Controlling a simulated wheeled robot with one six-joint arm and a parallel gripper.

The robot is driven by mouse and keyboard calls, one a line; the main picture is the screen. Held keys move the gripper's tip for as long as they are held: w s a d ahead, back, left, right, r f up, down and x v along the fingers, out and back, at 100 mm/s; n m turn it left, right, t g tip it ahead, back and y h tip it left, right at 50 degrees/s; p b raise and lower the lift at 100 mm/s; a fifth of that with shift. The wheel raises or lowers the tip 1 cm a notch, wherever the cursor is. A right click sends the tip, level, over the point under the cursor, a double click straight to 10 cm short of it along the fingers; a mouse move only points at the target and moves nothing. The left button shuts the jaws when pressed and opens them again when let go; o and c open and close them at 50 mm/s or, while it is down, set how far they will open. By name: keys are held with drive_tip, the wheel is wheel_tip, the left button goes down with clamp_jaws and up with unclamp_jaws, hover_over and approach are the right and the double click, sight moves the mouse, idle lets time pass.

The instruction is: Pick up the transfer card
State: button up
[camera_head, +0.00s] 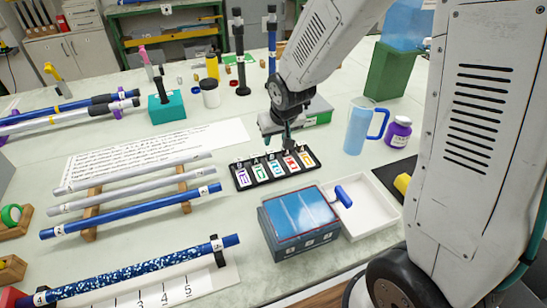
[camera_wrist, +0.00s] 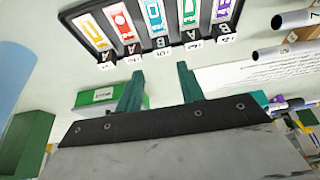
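Small tags with letters such as A and B stand along the rack's edge. I cannot tell which is the transfer card. My gripper (camera_wrist: 160,82) is open and empty, its teal fingers apart. In the head view my gripper (camera_head: 287,138) hangs just behind the rack.
A blue-topped box (camera_head: 300,215) and a white tray (camera_head: 372,222) stand in front of the rack. A blue-handled pitcher (camera_head: 357,130) and a purple jar (camera_head: 398,131) are to the right. Rods (camera_head: 140,190) on wooden supports lie to the left. A green box (camera_head: 318,112) sits behind.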

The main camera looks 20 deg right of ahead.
sight(272, 152)
drive_tip(key=shift+a+x, duration=0.2)
drive_tip(key=shift+x, duration=0.8)
drive_tip(key=shift+s+x, duration=0.15)
drive_tip(key=shift+x, duration=1.2)
drive_tip(key=shift+s+x, duration=0.15)
drive_tip(key=shift+x, duration=1.15)
drive_tip(key=shift+f, duration=0.1)
drive_tip(key=c, duration=0.7)
